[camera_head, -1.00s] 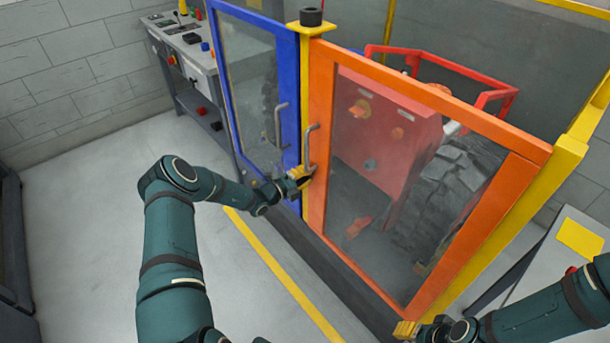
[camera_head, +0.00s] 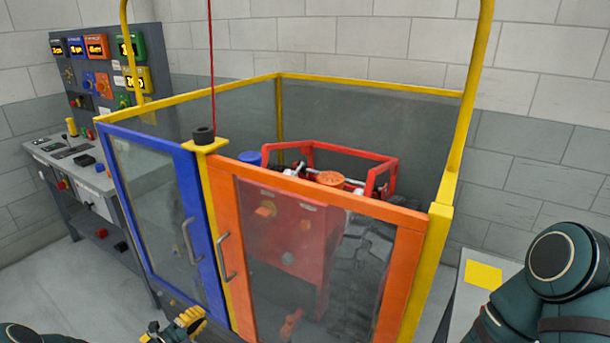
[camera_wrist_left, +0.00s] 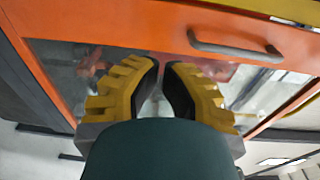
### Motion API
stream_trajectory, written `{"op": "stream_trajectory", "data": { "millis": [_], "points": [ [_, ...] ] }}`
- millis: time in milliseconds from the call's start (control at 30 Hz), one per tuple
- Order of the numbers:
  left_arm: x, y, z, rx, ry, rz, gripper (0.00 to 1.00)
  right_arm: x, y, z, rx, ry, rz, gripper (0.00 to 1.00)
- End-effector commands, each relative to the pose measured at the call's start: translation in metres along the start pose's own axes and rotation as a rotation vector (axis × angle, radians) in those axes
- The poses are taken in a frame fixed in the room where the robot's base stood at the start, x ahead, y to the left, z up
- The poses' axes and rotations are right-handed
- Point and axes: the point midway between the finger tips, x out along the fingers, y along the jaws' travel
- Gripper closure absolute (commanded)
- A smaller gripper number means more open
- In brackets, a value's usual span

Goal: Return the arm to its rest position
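My left gripper (camera_head: 180,326) shows at the bottom of the head view, in front of the blue door (camera_head: 190,205) and clear of both door handles. In the left wrist view its two yellow fingers (camera_wrist_left: 161,75) have a gap between them and hold nothing. Behind them is the orange door (camera_wrist_left: 110,30) with its grey handle (camera_wrist_left: 235,48), apart from the fingers. Most of my left arm is out of the head view. My right arm (camera_head: 562,265) is at the right edge; its gripper is out of view.
The orange door (camera_head: 310,188) and the blue door look closed on the yellow-framed enclosure (camera_head: 438,235). Inside stands a red machine (camera_head: 290,235) with a dark tyre. A control bench (camera_head: 85,165) stands left, and a grey table with a yellow patch (camera_head: 483,274) right.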

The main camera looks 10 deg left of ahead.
Motion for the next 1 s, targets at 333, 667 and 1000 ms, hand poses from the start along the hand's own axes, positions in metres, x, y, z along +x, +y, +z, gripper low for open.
{"op": "stream_trajectory", "data": {
  "millis": [333, 667, 1000],
  "points": [
    [0.016, 0.023, -0.204, 0.714, 0.776, 0.182, 1.0, 0.0, 0.0, 0.0, 0.0, 0.0, 0.0, 0.53],
    [-0.069, 0.031, -0.318, 2.017, 1.719, -0.358, 1.0, 0.0, 0.0, 0.0, 0.0, 0.0, 0.0, 0.53],
    [-0.079, -0.005, -0.347, -2.077, -1.34, 0.93, 1.0, 0.0, 0.0, 0.0, 0.0, 0.0, 0.0, 0.53]
  ]
}}
